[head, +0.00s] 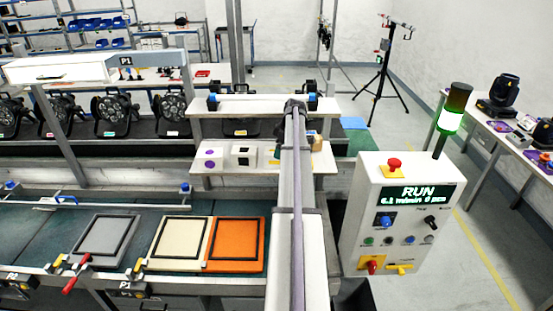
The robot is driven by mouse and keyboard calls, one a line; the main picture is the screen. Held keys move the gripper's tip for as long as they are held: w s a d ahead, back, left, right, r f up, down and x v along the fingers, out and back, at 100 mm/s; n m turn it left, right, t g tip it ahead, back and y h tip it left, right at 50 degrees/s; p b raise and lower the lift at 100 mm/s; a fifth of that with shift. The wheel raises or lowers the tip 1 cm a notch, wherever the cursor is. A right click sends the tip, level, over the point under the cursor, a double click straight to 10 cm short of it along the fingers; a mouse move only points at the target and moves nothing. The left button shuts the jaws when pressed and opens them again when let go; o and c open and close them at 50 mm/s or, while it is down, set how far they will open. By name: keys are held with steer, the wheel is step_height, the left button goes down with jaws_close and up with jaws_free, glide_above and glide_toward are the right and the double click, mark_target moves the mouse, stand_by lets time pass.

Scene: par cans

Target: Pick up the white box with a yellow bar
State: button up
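A white box with a yellow bar (273,156) appears to stand on the small white shelf (225,170) in the middle of the head view. My arm runs up the picture in front of its right side, so only part of it shows. To its left on the shelf are a white box with a black square (243,155) and a white box with purple dots (210,157). My gripper is not clearly visible behind my arm. I cannot tell whether it is open or shut, or whether it touches a box.
A conveyor with grey (104,238), cream (151,258) and orange (236,268) framed trays runs along the front left. A control cabinet (397,260) with a green lamp stands at right. Several par cans (112,112) line the back left. A tripod (381,75) stands behind.

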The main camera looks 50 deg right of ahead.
mark_target(270, 162)
steer(key=shift+w+a, duration=0.1)
steer(key=shift+w, duration=0.05)
steer(key=b+x, duration=0.1)
steer(key=x, duration=0.1)
steer(key=b+x, duration=0.1)
steer(key=b, duration=0.1)
steer(key=b+x, duration=0.2)
steer(key=shift+w+a+f, duration=0.1)
steer(key=shift+w+f, duration=0.15)
steer(key=shift+w, duration=0.15)
steer(key=shift+r, duration=0.3)
steer(key=shift+f, duration=0.3)
steer(key=c, duration=1.2)
